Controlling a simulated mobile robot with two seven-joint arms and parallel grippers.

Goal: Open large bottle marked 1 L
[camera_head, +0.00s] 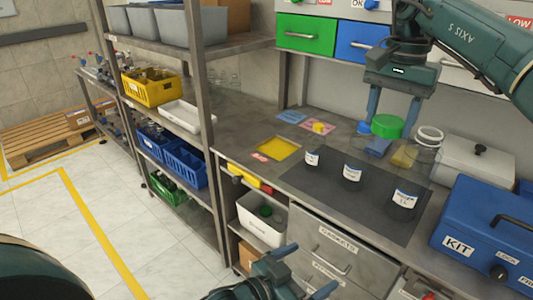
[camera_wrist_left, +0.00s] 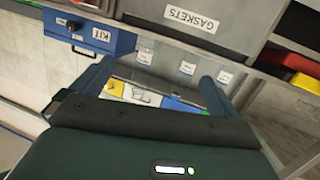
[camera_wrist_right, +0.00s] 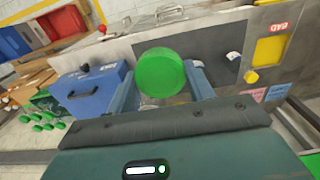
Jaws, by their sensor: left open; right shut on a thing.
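My right gripper (camera_head: 390,117) is shut on a green cap (camera_head: 387,126) above the back of the workbench. The cap also shows in the right wrist view (camera_wrist_right: 161,73), between the fingers. I cannot tell whether any bottle is joined below it. A clear vessel with a white rim (camera_head: 430,133) stands just right of the cap. Three white-labelled bottles stand in a row on the dark mat: left (camera_head: 312,157), middle (camera_head: 352,173) and right (camera_head: 405,198). Their print is too small to read. My left gripper (camera_head: 310,268) is open and empty, low in front of the drawers.
A blue KIT box (camera_head: 480,235) and a white lidded box (camera_head: 475,160) stand at the right. Behind the mat are blue and yellow items (camera_head: 404,156). A yellow square (camera_head: 278,149) lies on the left bench. Shelving (camera_head: 197,120) borders the left; the floor is open beyond.

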